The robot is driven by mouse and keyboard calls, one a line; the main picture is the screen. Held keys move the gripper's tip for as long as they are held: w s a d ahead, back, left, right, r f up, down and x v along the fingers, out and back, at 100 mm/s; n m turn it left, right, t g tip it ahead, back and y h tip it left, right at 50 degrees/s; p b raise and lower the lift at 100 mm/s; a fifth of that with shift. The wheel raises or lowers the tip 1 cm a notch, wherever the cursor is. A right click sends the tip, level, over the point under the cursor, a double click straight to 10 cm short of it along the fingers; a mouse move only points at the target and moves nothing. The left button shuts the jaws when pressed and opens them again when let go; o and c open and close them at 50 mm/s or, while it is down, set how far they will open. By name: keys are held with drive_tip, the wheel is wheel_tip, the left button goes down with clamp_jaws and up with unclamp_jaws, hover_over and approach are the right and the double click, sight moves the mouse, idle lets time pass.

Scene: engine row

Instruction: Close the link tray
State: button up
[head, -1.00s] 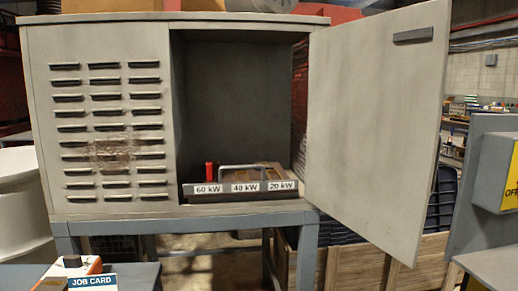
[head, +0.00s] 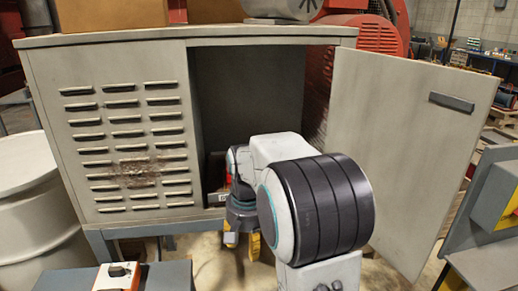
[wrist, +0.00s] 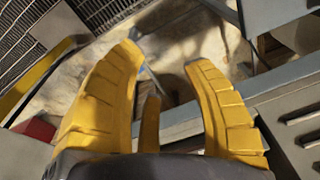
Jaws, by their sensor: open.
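The link tray (head: 217,198) sits low in the open bay of the grey cabinet (head: 120,60). Only its left end with part of a white label shows in the head view; my arm hides the rest. A bit of red (head: 228,179) shows just above it. My gripper (head: 243,243) points down in front of the bay, below the tray's level in the picture. In the wrist view its yellow fingers (wrist: 165,60) are spread with nothing between them. I cannot tell whether it touches the tray.
The cabinet door (head: 405,150) stands open at the right, close to my arm. The louvred panel is at the left. A white drum (head: 35,215) stands at the far left, and a bench with an orange-and-white box (head: 122,275) is in front.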

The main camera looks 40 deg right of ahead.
drive_tip(key=w+d+r+m+t+p, duration=0.1)
drive_tip(key=w+d+r+m+p, duration=0.8)
drive_tip(key=w+d+r+m, duration=0.4)
drive_tip(key=shift+s+a+f+m+h+p, duration=0.15)
drive_tip(key=shift+f+m, duration=0.25)
drive_tip(key=shift+f, duration=0.45)
drive_tip(key=shift+w+a+f+m+h+p, duration=0.1)
drive_tip(key=shift+a+f+m, duration=0.25)
drive_tip(key=shift+f, duration=0.5)
drive_tip(key=shift+s+a+f+m+h+p, duration=0.15)
drive_tip(key=shift+f+m, duration=0.3)
drive_tip(key=shift+f, duration=0.4)
drive_tip(key=shift+w, duration=0.1)
drive_tip(key=shift+c, duration=0.3)
clamp_jaws()
